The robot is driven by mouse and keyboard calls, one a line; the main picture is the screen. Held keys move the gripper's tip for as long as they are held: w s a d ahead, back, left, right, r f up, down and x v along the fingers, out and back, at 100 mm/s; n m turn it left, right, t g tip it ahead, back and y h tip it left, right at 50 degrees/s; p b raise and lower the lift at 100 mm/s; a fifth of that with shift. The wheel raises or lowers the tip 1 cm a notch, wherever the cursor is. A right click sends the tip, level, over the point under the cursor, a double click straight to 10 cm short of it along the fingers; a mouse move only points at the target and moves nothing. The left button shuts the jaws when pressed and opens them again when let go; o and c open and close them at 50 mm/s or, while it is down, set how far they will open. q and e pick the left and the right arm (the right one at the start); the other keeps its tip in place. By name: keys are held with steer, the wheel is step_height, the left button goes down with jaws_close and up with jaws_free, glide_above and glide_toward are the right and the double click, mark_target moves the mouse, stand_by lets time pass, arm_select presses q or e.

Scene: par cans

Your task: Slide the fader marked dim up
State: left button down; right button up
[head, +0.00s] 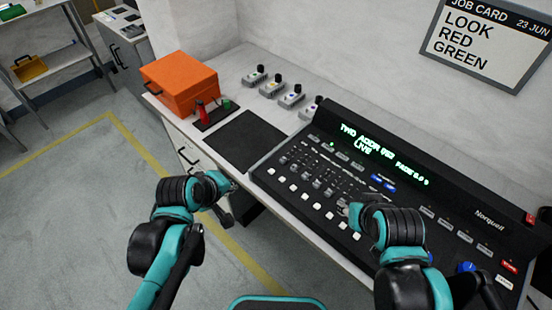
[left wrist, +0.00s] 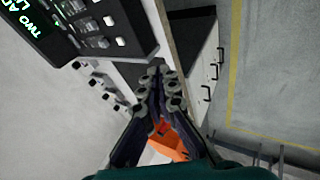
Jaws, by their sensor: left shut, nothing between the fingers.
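The black lighting console (head: 470,215) stands at the right of the bench, with rows of small faders (head: 318,182) and white buttons on its sloped face. I cannot read which fader is marked dim. My left gripper (head: 230,200) is off the bench's front edge, left of the console and apart from it. In the left wrist view its fingers (left wrist: 158,85) are together and empty, with the console corner (left wrist: 147,38) at upper left. My right gripper (head: 347,211) is over the lower middle of the console, largely hidden by its own wrist; its fingers are unclear.
The console's display (head: 375,150) glows green and includes LIVE. An orange box (head: 180,82), a dark mat (head: 245,140) and several small grey units (head: 292,97) are on the bench. A job card (head: 485,45) reading LOOK RED GREEN hangs on the wall. The left floor is open.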

mark_target(298, 149)
arm_select(q)
steer(key=w+d+f+n+h, duration=0.1)
steer(key=w+d+f+n, duration=0.1)
steer(key=w+n, duration=0.3)
steer(key=w+d+f+n+h, duration=0.1)
steer(key=w+d+f+n, duration=0.2)
steer(key=w+d+n, duration=0.2)
steer(key=w+d+f+n+h, duration=0.2)
steer(key=w+d+f+n, duration=0.1)
steer(key=n, duration=0.5)
steer(key=shift+w+d+f, duration=0.1)
steer(key=shift+w+d, duration=0.5)
steer(key=shift+w, duration=0.3)
arm_select(e)
steer(key=shift+r, duration=0.45)
arm_select(q)
steer(key=w+d, duration=0.5)
steer(key=w, duration=0.1)
steer(key=shift+w+d, duration=0.35)
steer(key=shift+d, duration=0.05)
arm_select(e)
steer(key=shift+f, duration=0.2)
